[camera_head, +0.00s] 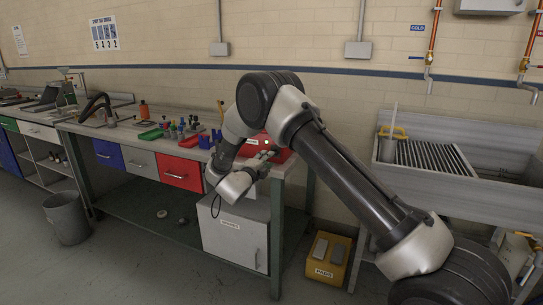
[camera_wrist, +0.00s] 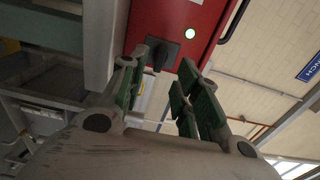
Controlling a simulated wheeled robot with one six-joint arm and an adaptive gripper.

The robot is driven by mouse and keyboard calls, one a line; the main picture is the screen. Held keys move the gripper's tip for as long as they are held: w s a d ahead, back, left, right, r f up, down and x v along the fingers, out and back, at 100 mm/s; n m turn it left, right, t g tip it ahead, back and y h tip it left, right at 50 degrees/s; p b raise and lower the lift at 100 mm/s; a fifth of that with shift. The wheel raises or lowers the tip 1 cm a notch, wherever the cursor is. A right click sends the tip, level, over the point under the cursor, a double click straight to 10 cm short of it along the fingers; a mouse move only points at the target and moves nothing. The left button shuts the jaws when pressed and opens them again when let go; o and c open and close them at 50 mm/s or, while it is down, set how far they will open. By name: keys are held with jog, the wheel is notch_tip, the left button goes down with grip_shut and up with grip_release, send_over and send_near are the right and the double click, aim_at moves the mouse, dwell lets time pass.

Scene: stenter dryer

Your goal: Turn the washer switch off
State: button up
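In the wrist view a red box (camera_wrist: 205,18) has a black switch knob (camera_wrist: 161,49) and a lit pale-green round lamp (camera_wrist: 190,33) on its face. My gripper (camera_wrist: 162,64) has its two green-padded fingers apart, one on each side of the knob in the picture. I cannot tell whether a finger touches it. In the head view the red box (camera_head: 283,153) stands at the right end of the bench, partly hidden by my arm. My gripper (camera_head: 266,152) is in front of it there. The knob is not visible in the head view.
The bench (camera_head: 128,137) carries small coloured parts and an orange bottle (camera_head: 144,110). A white cabinet (camera_head: 232,240) is below its right end. A yellow box (camera_head: 328,258) stands on the floor, left of a metal sink (camera_head: 430,187). A grey bin (camera_head: 66,217) is at left.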

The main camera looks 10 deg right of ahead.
jog(key=x, duration=0.6)
grip_shut()
